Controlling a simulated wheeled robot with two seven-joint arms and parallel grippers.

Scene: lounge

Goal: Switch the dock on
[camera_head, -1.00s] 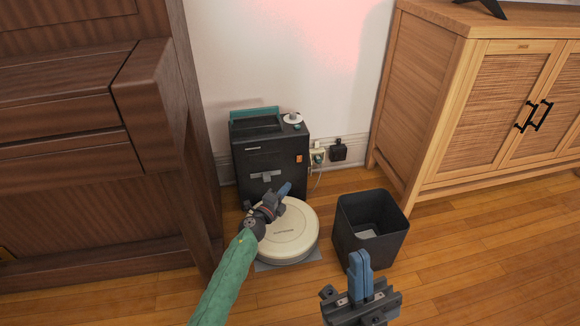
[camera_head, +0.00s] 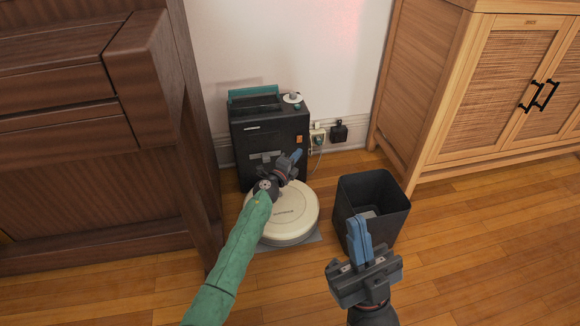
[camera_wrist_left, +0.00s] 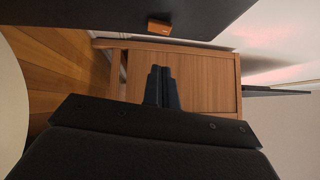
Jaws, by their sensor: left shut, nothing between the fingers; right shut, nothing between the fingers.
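The dock (camera_head: 262,140) is a black box standing against the wall, with a teal-edged top and an orange switch (camera_head: 299,139) on the right of its front face. The switch also shows in the left wrist view (camera_wrist_left: 159,28), beyond and above the fingertips. A round cream robot vacuum (camera_head: 289,217) sits at the dock's foot. My left gripper (camera_head: 295,156) is shut and empty, in front of the dock just below the switch; I cannot tell if it touches the dock. My right gripper (camera_head: 358,236) is shut and empty, in front of the bin.
A black open bin (camera_head: 376,197) stands right of the vacuum. A wooden cabinet (camera_head: 440,90) is at the right and dark wooden furniture (camera_head: 90,100) at the left. A wall outlet with plugs (camera_head: 338,132) is right of the dock. Floor in the foreground is clear.

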